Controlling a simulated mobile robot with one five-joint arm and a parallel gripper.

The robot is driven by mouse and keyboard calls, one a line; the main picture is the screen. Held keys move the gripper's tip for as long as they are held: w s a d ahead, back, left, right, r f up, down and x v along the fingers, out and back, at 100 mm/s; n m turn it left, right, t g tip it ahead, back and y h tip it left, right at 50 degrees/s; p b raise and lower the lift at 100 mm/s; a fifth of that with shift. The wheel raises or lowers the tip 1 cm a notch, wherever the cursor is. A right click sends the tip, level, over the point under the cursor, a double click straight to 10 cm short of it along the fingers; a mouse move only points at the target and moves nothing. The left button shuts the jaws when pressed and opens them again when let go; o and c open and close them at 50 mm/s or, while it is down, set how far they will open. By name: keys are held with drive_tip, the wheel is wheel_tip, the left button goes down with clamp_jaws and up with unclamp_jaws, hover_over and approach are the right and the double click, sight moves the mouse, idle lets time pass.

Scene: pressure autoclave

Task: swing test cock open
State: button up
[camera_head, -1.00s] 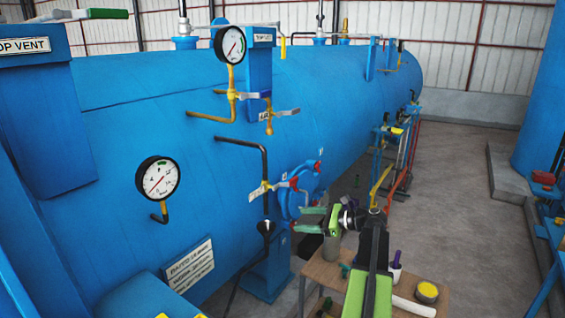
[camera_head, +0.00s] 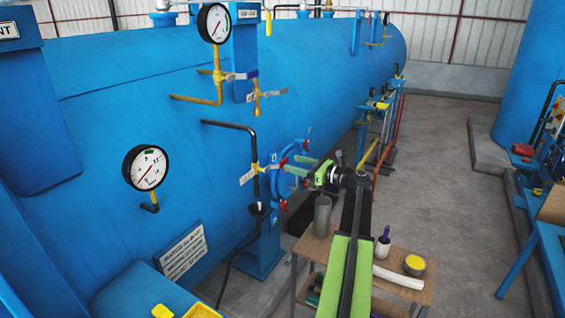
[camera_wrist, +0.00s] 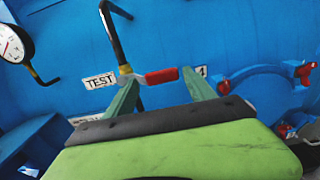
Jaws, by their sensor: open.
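The test cock (camera_wrist: 126,73) is a small brass valve on a black pipe, beside a white TEST label (camera_wrist: 100,81). Its red lever handle (camera_wrist: 162,76) points right, roughly level, across the pipe. In the head view the test cock (camera_head: 255,167) sits on the blue vessel's side above a black funnel. My gripper (camera_wrist: 161,80) is open, its two green fingers spread on either side of the red handle in the wrist view. I cannot tell whether they touch it. In the head view my gripper (camera_head: 296,167) is just right of the handle.
A blue round hatch with red knobs (camera_wrist: 262,78) is close right of the handle. A pressure gauge (camera_head: 145,167) is to the left.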

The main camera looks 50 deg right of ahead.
sight(285, 161)
drive_tip(key=x, duration=0.5)
drive_tip(key=shift+w, duration=0.3)
drive_tip(key=shift+c, duration=0.4)
clamp_jaws()
